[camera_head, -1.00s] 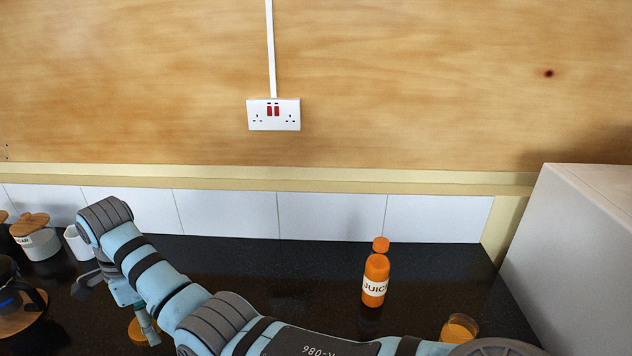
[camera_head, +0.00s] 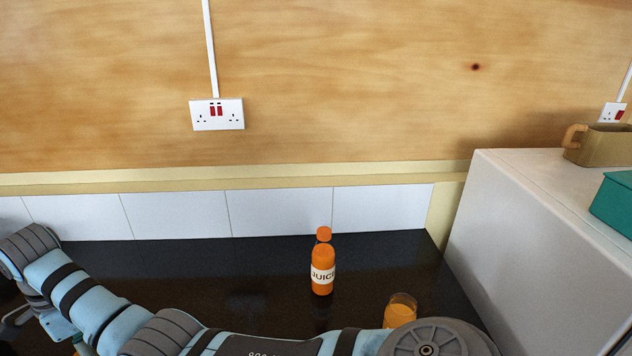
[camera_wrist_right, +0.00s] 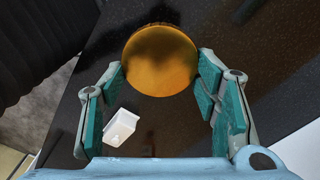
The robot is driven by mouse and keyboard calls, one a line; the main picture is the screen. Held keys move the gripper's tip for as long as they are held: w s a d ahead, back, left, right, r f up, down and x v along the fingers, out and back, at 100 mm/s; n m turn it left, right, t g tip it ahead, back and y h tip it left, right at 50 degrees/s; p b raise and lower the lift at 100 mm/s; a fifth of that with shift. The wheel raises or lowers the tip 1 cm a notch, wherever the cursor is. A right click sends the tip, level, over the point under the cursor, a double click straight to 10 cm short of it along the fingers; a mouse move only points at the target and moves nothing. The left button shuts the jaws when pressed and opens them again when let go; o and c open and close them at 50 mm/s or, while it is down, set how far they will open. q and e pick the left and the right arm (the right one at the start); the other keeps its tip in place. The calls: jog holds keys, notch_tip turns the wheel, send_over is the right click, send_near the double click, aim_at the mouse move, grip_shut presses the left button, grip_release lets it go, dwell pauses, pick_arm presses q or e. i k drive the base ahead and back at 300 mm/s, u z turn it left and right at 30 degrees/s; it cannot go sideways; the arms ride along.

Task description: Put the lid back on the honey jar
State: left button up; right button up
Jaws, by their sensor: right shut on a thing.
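In the right wrist view my right gripper (camera_wrist_right: 160,70) is shut on a round, glossy amber-brown disc, which looks like the honey jar lid (camera_wrist_right: 160,58). Its fingers press on both sides, and a dark counter lies beyond it. In the head view my right arm reaches across to the lower left. My left gripper is not in view.
A pale cabinet (camera_head: 500,230) bounds the right side, with a teal box (camera_head: 615,200) and a tan mug (camera_head: 598,146) on top.

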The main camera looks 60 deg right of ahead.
aim_at(401, 308)
jog(key=z, duration=0.05)
jog(key=k, duration=0.9)
jog(key=z, duration=1.75)
